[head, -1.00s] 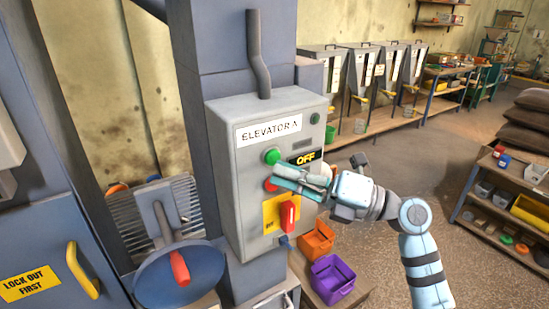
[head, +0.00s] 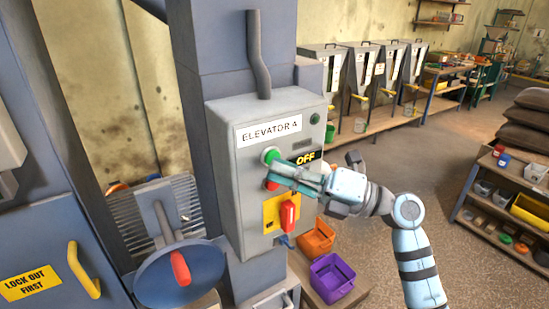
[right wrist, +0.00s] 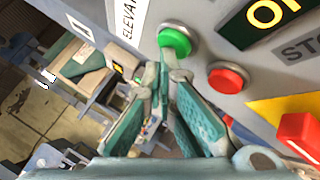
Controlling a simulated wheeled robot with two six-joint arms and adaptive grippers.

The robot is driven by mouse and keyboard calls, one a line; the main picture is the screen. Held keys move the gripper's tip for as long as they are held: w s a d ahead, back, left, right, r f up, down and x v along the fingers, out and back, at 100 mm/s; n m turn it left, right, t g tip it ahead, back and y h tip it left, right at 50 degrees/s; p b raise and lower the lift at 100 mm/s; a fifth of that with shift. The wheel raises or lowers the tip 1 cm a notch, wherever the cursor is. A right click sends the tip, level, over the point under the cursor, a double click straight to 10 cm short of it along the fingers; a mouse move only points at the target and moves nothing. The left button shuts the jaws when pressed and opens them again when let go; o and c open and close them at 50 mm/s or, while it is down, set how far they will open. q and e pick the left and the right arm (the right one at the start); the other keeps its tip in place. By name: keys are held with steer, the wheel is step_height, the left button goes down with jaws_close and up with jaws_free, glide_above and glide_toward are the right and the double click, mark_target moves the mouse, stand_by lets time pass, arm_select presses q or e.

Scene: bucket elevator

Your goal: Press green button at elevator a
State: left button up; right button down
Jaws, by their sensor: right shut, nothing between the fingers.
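The grey control box (head: 235,190) labelled "ELEVATOR A" hangs on a grey column. Its green button (head: 271,155) is at the upper left of the panel, and it also shows in the right wrist view (right wrist: 175,40). My right gripper (head: 272,167) is shut and empty, its fingertips close below the green button. In the right wrist view the tips overlap the button's lower edge; I cannot tell whether they touch it. My left gripper is not in view.
An orange bin (head: 318,238) and a purple bin (head: 331,277) stand below. Open floor lies to the right.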

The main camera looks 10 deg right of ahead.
steer(key=shift+w+a, duration=0.1)
steer(key=shift+w, duration=0.15)
steer(key=shift+s, duration=0.2)
stand_by(0.5)
steer(key=shift+s+d+p, duration=0.3)
steer(key=shift+s+d, duration=0.05)
steer(key=shift+s, duration=0.25)
steer(key=s, duration=0.1)
steer(key=s+d, duration=0.1)
steer(key=s, duration=0.2)
steer(key=shift+s+d, duration=0.35)
steer(key=shift+d, duration=0.05)
stand_by(0.3)
